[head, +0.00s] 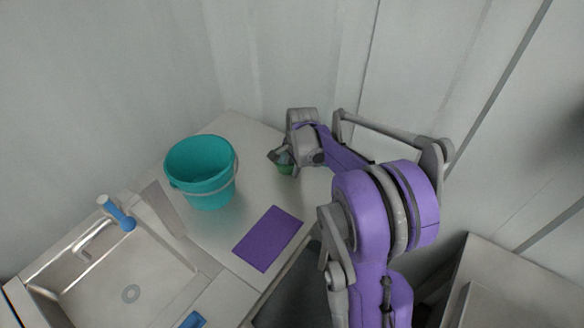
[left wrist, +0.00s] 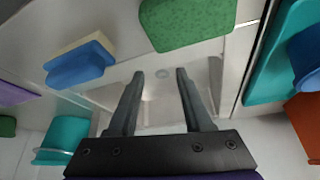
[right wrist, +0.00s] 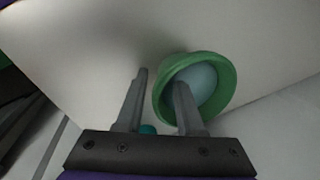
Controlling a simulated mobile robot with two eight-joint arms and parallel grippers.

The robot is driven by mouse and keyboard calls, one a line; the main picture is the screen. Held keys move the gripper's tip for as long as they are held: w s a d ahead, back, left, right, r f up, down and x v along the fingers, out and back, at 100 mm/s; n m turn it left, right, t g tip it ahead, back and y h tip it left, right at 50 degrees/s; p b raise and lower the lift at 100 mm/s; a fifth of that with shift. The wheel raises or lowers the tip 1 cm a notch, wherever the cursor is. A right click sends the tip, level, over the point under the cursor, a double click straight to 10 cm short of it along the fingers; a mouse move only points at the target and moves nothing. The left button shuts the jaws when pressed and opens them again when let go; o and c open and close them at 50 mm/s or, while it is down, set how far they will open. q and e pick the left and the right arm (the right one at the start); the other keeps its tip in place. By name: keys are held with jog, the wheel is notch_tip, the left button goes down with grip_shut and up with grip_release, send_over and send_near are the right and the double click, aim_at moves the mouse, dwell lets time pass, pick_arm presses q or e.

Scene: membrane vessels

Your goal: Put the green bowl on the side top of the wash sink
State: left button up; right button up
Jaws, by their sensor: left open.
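The green bowl (right wrist: 222,66) stands on the counter at its far corner; its pale inside shows in the right wrist view. In the head view only a small part of the bowl (head: 286,170) shows under my right gripper (head: 281,157). My right gripper (right wrist: 161,78) is open, one finger over the bowl's inside and the other outside its rim. The wash sink (head: 128,290) is at the lower left of the head view.
A teal bucket (head: 200,178) and a purple mat (head: 267,238) are on the counter between bowl and sink. A blue-handled faucet (head: 118,214) rises behind the basin. The left wrist view shows a green block (left wrist: 187,22) and a blue sponge (left wrist: 80,65). A wall closes the back.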

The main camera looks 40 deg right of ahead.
jog(key=v, duration=1.2)
jog(key=s+a+f+n+t, duration=0.1)
jog(key=s+a+f+n, duration=0.1)
jog(key=s+a+n, duration=0.4)
jog(key=s+a+f+n+t, duration=0.1)
jog(key=s+a+f+n, duration=0.2)
jog(key=s+a+n, duration=0.2)
jog(key=s+a+f+n+t, duration=0.1)
jog(key=s+a+f+n, duration=0.1)
jog(key=s+a+n, duration=0.4)
jog(key=shift+s+a+f+n+p, duration=0.15)
jog(key=shift+a+n, duration=0.25)
jog(key=shift+a, duration=0.9)
jog(key=shift+s+a+f+n+p, duration=0.15)
jog(key=shift+a+n, duration=0.25)
jog(key=shift+a, duration=0.9)
jog(key=shift+s+a+f+n, duration=0.1)
jog(key=shift+s+a+n, duration=0.05)
jog(key=shift+s+n, duration=0.15)
